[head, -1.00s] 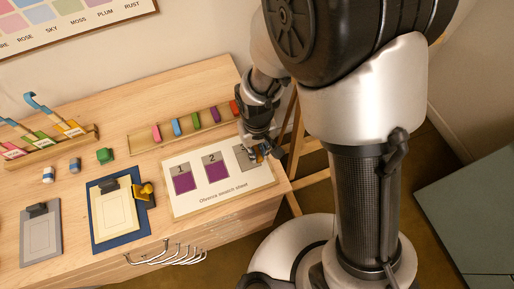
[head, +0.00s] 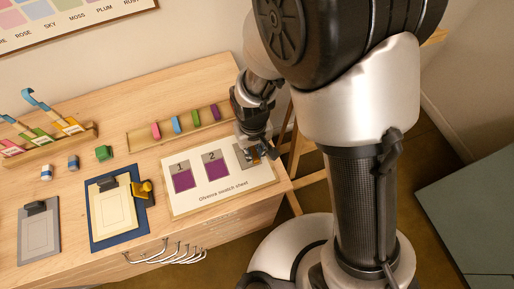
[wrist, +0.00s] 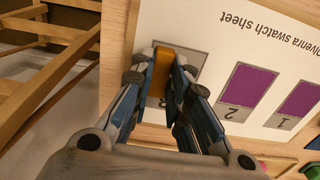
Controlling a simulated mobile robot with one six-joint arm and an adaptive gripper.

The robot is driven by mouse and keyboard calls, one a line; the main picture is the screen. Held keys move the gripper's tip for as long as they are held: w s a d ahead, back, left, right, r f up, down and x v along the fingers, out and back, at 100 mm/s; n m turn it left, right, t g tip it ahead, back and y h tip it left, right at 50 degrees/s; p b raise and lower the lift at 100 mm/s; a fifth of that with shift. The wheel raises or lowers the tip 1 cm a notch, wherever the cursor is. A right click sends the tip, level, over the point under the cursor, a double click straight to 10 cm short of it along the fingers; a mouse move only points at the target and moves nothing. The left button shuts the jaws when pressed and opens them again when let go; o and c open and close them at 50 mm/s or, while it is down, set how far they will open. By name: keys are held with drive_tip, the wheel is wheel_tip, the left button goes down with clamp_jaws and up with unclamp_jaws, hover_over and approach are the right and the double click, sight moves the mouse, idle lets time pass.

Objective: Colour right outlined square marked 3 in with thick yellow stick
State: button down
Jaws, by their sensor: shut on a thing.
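The swatch sheet (head: 225,199) lies flat on the table. Squares 1 (head: 184,181) and 2 (head: 217,169) are filled purple below grey numbered cells. In the wrist view my gripper (wrist: 164,82) is shut on a thick yellow-orange stick (wrist: 159,68), held over that grey area. I cannot tell whether the stick's tip touches the paper.
A wooden rack (head: 143,140) with several coloured sticks lies behind the sheet. A wooden frame (head: 300,150) stands past the table's right edge.

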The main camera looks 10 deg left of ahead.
sight(241, 161)
drive_tip(key=shift+s+a+r, duration=0.1)
drive_tip(key=shift+s+a, duration=0.35)
drive_tip(key=shift+a, duration=0.25)
drive_tip(key=shift+s+a+f, duration=0.15)
drive_tip(key=shift+s+a, duration=0.25)
drive_tip(key=shift+a, duration=0.2)
drive_tip(key=shift+s+a+f, duration=0.1)
drive_tip(key=shift+s+a, duration=0.25)
drive_tip(key=shift+a, duration=0.25)
drive_tip(key=shift+d, duration=0.15)
drive_tip(key=shift+w+d+r, duration=0.1)
drive_tip(key=shift+w+d, duration=0.4)
drive_tip(key=shift+d, duration=0.25)
drive_tip(key=shift+w+d, duration=0.5)
drive_tip(key=shift+d, duration=0.3)
drive_tip(key=shift+w+d+r, duration=0.1)
drive_tip(key=shift+w+d, duration=0.4)
drive_tip(key=shift+d, duration=0.25)
drive_tip(key=shift+f, duration=0.15)
drive_tip(key=shift+a, duration=0.1)
drive_tip(key=shift+s+a, duration=0.9)
drive_tip(key=shift+a, duration=0.25)
